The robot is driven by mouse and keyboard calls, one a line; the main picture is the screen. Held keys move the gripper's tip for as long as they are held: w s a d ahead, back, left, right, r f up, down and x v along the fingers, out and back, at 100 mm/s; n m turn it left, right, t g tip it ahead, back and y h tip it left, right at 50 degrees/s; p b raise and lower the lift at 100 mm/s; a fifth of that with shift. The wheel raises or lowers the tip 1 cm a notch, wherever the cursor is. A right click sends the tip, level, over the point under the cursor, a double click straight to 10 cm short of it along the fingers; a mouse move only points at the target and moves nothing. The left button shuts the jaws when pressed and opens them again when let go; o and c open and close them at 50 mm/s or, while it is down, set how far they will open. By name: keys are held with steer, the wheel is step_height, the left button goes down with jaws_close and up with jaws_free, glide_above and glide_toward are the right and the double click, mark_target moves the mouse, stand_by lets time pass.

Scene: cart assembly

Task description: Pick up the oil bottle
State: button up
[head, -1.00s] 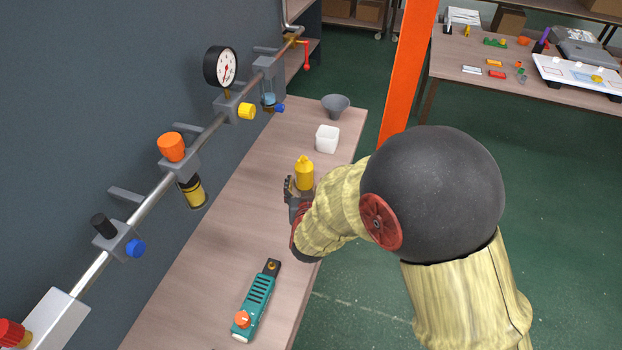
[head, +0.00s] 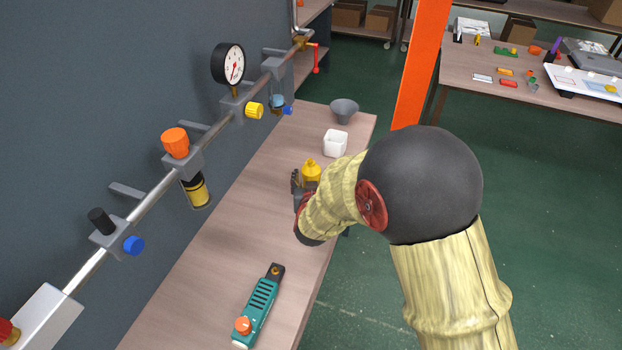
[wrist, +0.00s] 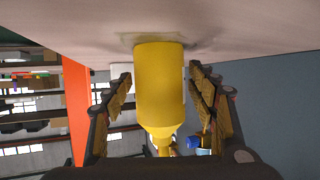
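The yellow oil bottle (head: 312,171) stands on the wall-side bench, its lower part hidden behind my arm in the head view. In the wrist view, the oil bottle (wrist: 159,88) appears upside down, with its base at the table surface and its neck towards me. My gripper (wrist: 160,95) is open, with one finger on each side of the bottle. A gap shows between each finger and the bottle. In the head view, my gripper (head: 304,186) is at the bottle, with one dark finger seen on its left.
A white square cup (head: 335,144) and a grey funnel (head: 344,111) stand behind the bottle. A teal tool (head: 260,307) lies at the near end of the bench (head: 225,255). A pipe with valves and a gauge (head: 229,64) runs along the wall.

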steer(key=c, duration=1.1)
steer(key=shift+c, duration=0.6)
steer(key=shift+r, duration=0.1)
